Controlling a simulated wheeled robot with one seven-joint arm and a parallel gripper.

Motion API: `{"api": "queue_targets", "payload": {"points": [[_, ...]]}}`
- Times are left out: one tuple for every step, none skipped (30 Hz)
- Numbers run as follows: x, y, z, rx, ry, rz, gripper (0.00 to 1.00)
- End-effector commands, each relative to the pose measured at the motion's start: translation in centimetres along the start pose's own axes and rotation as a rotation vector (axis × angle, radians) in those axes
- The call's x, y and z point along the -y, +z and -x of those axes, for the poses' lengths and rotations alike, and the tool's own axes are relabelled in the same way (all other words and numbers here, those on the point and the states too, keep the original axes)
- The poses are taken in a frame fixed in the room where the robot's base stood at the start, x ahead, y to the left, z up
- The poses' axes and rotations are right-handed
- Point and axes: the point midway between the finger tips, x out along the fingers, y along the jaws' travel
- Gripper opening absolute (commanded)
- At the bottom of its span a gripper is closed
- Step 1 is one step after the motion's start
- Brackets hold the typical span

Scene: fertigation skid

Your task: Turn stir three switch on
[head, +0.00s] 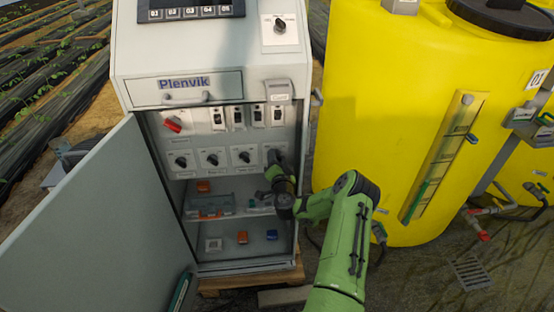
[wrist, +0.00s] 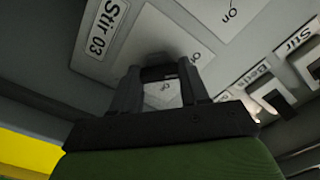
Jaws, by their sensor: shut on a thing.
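The stir three switch is a dark knob on a light plate (wrist: 185,52) with the label "Stir 03" (wrist: 108,28) beside it in the wrist view. My gripper (wrist: 160,76) is shut on this knob, one finger at each side, and mostly hides it. In the head view my gripper (head: 277,168) is at the right end of the row of rotary knobs inside the open cabinet (head: 215,258). "On" is printed on the plate; which way the knob points cannot be told.
Other rotary knobs (head: 213,159) sit left of my gripper, with toggle switches (head: 238,116) and a red switch (head: 173,124) above. The open door (head: 85,225) stands at left. A shelf with small parts lies below. A yellow tank (head: 370,100) stands close at right.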

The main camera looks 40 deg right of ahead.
Motion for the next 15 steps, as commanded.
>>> {"api": "queue_targets", "payload": {"points": [[-0.04,-0.01,0.00,0.000,0.001,0.001,0.32],[-0.05,-0.01,0.00,0.000,0.001,0.001,0.27],[-0.05,-0.01,0.00,0.000,0.001,0.001,0.21],[-0.05,-0.01,0.00,0.000,0.001,0.001,0.17],[-0.05,-0.01,0.00,0.000,0.001,0.001,0.14],[-0.05,-0.01,0.00,0.000,0.001,0.001,0.14],[-0.06,-0.01,0.00,0.000,0.001,0.000,0.14],[-0.06,-0.02,0.00,0.000,0.001,-0.002,0.14],[-0.06,-0.02,0.00,0.000,0.001,-0.005,0.14],[-0.06,-0.01,0.00,0.000,0.001,-0.009,0.14],[-0.06,-0.02,0.00,0.000,0.001,-0.014,0.14],[-0.06,-0.01,0.00,0.000,0.001,-0.022,0.14],[-0.07,-0.01,0.01,0.000,0.001,-0.031,0.14],[-0.07,-0.01,0.01,0.000,0.001,-0.042,0.14],[-0.07,-0.01,0.01,0.000,0.001,-0.057,0.14]]}}
